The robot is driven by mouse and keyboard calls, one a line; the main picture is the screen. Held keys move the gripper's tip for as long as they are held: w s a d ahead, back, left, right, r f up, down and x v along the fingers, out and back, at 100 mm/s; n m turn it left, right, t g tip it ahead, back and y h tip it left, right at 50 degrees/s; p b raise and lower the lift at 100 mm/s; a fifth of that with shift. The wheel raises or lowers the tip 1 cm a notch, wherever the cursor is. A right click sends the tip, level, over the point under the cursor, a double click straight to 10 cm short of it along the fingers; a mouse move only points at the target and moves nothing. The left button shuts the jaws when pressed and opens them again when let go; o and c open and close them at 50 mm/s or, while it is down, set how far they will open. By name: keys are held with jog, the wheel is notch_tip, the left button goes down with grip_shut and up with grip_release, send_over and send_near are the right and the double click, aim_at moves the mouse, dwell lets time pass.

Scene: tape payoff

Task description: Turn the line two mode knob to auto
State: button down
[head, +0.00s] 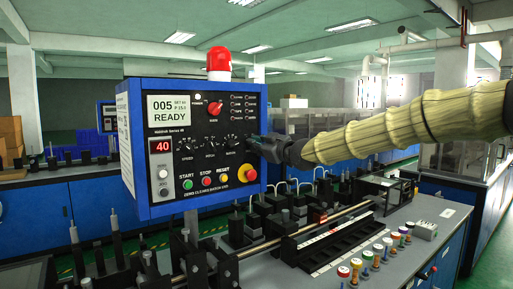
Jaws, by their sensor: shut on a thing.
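A blue control box (133,205) with a black front panel faces me at the centre left. Its display (169,108) reads "005" and "READY". A red knob (215,108) sits at the upper middle, and a row of small black knobs (210,146) runs below it. My gripper (257,148) comes in from the right and is shut at the panel's right edge, at the right end of that row. What it holds looks like a panel knob, but the fingers hide it. I cannot read a line two mode label or tell the knob's setting.
A red beacon (219,62) stands on the box. Start, stop and reset buttons (206,181) and a large red button (249,174) lie below the knobs. Colored spools (343,271) and a rail (310,228) occupy the bench below my arm.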

jog(key=shift+n, duration=0.3)
jog(key=c, duration=1.5)
grip_release()
jog(key=shift+d, duration=0.1)
jog(key=v, duration=1.2)
